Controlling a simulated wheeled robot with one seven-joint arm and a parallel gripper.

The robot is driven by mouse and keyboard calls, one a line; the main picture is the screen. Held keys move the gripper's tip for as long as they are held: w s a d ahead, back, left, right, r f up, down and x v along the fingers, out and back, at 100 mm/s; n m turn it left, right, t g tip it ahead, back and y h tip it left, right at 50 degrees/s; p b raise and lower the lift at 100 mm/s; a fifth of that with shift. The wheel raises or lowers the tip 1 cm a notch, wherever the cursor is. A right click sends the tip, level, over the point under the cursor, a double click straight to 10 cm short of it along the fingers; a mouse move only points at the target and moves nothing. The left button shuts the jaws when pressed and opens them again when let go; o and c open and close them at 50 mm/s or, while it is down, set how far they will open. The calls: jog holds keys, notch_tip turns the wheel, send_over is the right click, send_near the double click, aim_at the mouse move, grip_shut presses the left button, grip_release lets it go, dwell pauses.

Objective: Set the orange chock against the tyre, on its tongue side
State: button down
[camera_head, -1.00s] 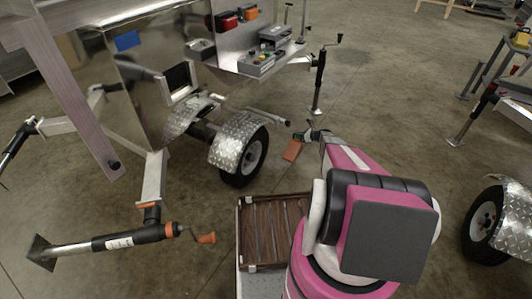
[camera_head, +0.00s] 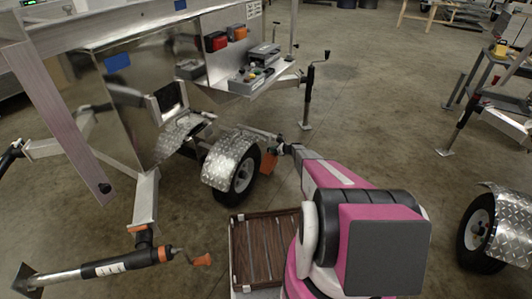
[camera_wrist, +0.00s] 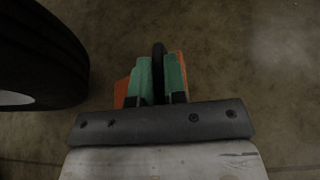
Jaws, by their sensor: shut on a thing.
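The orange chock (camera_head: 268,164) is in my gripper (camera_head: 279,150), just right of the trailer's black tyre (camera_head: 244,178) in the head view. In the wrist view, the green fingers of my gripper (camera_wrist: 160,70) are shut on a black upright part between them. The orange chock (camera_wrist: 122,91) shows on both sides behind the fingers. The tyre (camera_wrist: 45,55) fills the upper left there, with a strip of floor showing between it and the chock. The fingers hide much of the chock, and I cannot tell its height above the floor.
A silver tread-plate fender (camera_head: 228,158) covers the tyre's top. A jack stand (camera_head: 308,95) stands behind the chock. A brown slatted tray (camera_head: 265,247) lies in front. Another wheel (camera_head: 478,232) is at far right.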

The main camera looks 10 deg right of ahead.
aim_at(267, 152)
jog(key=f+x, duration=0.1)
jog(key=x, duration=0.5)
dwell(0.7)
jog(key=shift+f, duration=0.25)
jog(key=c, duration=1.2)
grip_release()
jog(key=shift+o, duration=0.2)
jog(key=shift+r, duration=0.1)
jog(key=shift+s+d+r, duration=0.15)
jog(key=shift+s+d, duration=0.05)
jog(key=shift+d, duration=0.05)
jog(key=v, duration=1.1)
jog(key=shift+d, duration=0.2)
